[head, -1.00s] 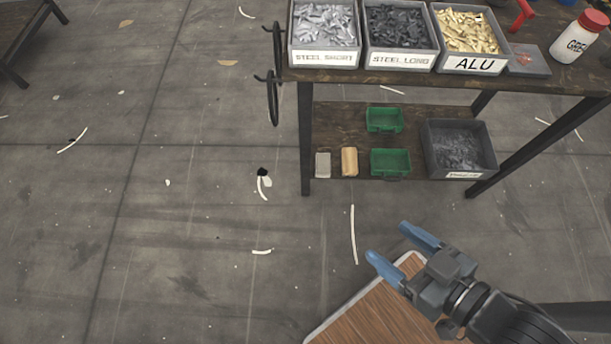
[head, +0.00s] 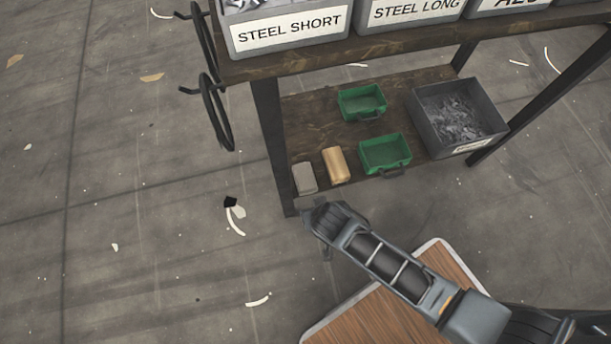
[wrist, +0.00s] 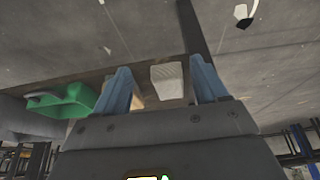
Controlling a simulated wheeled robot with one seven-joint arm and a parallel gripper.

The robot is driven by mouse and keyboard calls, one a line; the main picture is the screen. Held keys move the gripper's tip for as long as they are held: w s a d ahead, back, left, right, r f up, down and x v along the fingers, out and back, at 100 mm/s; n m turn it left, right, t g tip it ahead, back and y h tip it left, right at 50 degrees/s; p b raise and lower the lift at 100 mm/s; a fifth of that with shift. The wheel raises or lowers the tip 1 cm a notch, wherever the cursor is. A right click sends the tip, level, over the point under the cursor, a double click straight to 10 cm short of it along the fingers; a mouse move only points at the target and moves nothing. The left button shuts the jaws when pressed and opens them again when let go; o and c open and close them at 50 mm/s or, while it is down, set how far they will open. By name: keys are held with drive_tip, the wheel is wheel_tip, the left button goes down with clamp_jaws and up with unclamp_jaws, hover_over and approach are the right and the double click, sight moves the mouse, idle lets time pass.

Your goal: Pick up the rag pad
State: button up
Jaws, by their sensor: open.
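The rag pad, which I take to be the pale grey, folded-looking pad (head: 305,178), lies on the lower shelf near its front left corner, beside the table leg. In the wrist view the pad (wrist: 167,80) shows between the two blue fingers of my gripper (wrist: 160,66). The gripper is open and empty, pointing toward the shelf; I see no contact with the pad.
Two green bins, one at the back (head: 362,102) and one in front (head: 385,153), and a grey scrap bin (head: 458,117) stand on the lower shelf. The table leg (head: 276,150) is close to the pad. The tabletop (head: 300,62) overhangs the shelf.

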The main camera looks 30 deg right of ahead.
drive_tip(key=b, duration=0.2)
hover_over(305, 177)
drive_tip(key=s, duration=0.2)
drive_tip(key=shift+s+a, duration=0.15)
drive_tip(key=shift+a, duration=0.2)
drive_tip(key=shift+b+x, duration=1.3)
drive_tip(key=shift+x, duration=1.25)
drive_tip(key=shift+f, duration=0.2)
drive_tip(key=shift+c, duration=0.2)
drive_tip(key=c, duration=0.7)
drive_tip(key=shift+o, duration=0.2)
drive_tip(key=shift+r, duration=0.15)
drive_tip(key=shift+r+p, duration=0.35)
drive_tip(key=shift+r, duration=0.3)
drive_tip(key=r+p, duration=0.1)
drive_tip(key=r, duration=0.1)
drive_tip(key=d+r+p, duration=0.1)
drive_tip(key=shift+r, duration=0.4)
drive_tip(key=d+r+p, duration=0.2)
drive_tip(key=d+r, duration=0.4)
drive_tip(key=d, duration=0.4)
drive_tip(key=shift+s+d+p, duration=0.35)
drive_tip(key=shift+s+p, duration=0.05)
drive_tip(key=shift+s, duration=0.05)
